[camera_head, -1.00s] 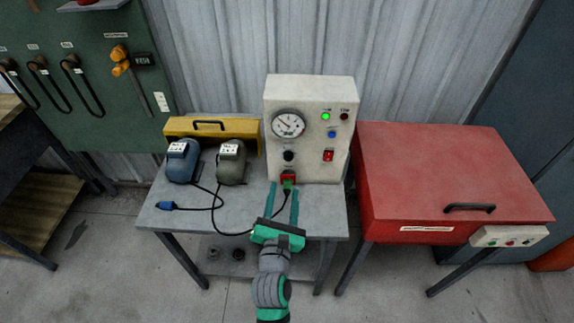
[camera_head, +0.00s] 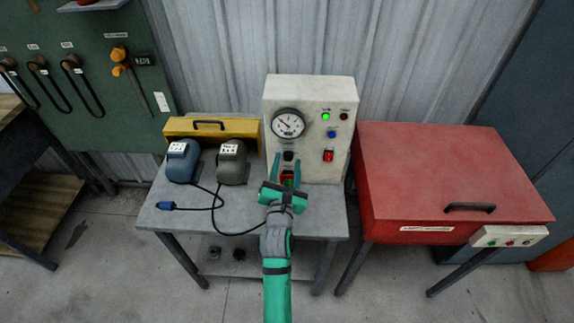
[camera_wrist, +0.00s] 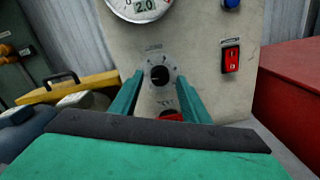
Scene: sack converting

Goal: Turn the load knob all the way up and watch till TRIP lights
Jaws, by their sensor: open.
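The load knob (camera_wrist: 159,75) is a small black dial on the front of the cream test box (camera_head: 335,97); it also shows in the head view (camera_head: 289,156). My gripper (camera_head: 288,159) is open. In the wrist view its two green fingers (camera_wrist: 158,78) stand left and right of the knob, apart from it. The round gauge (camera_head: 288,123) is above the knob, with a 2.0 readout in the wrist view. A green lamp (camera_head: 326,116) is lit at the box's upper right. The dark red lamp (camera_head: 344,116) beside it looks unlit; its label is too small to read.
A red rocker switch (camera_head: 328,155) and a blue button (camera_head: 332,134) are right of the knob. A blue motor (camera_head: 182,160) and an olive motor (camera_head: 231,162) stand left on the grey table (camera_head: 318,222). A red cabinet (camera_head: 440,180) stands right.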

